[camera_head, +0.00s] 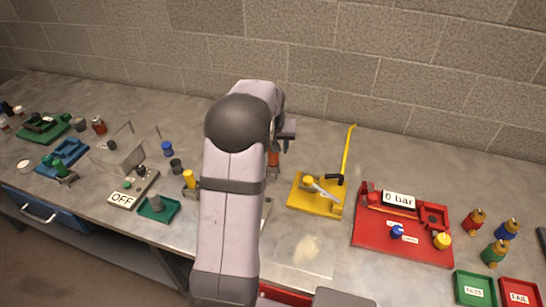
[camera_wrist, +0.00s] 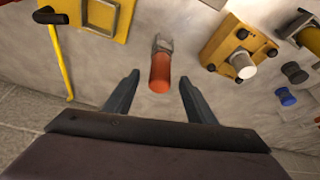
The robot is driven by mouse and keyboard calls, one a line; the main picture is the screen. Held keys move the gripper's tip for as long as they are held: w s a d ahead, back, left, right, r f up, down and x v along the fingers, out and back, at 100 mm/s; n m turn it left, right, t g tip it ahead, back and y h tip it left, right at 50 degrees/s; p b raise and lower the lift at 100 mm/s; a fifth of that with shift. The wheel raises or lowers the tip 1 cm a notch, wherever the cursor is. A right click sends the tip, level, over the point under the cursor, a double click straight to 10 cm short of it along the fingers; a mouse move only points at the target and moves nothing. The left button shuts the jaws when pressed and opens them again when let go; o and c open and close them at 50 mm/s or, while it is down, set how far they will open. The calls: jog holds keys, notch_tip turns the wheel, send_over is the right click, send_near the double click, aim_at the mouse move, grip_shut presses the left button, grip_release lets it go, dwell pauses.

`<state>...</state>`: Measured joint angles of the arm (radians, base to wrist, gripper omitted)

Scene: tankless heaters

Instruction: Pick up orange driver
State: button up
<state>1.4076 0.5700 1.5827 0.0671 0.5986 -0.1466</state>
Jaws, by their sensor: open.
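The orange driver (camera_wrist: 159,73) shows in the wrist view, with an orange handle toward my gripper and a grey metal end farther away. My gripper (camera_wrist: 159,80) is open, with one dark finger on each side of the handle and a visible gap on both sides. The handle lines up between the fingertips; how far above or below them it lies, I cannot tell. In the head view a small orange part of the driver (camera_head: 273,158) shows beside my arm. My arm hides most of it and much of my gripper (camera_head: 286,140).
A red fixture (camera_head: 372,240) with a "0 bar" display is farther right. A green tray (camera_head: 158,209) and an OFF switch box (camera_head: 124,199) stand left. The block wall runs behind the bench.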

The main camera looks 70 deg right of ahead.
jog(key=shift+p+x, duration=1.3)
jog(key=shift+x, duration=1.1)
jog(key=c, duration=1.1)
jog(key=shift+c, duration=0.2)
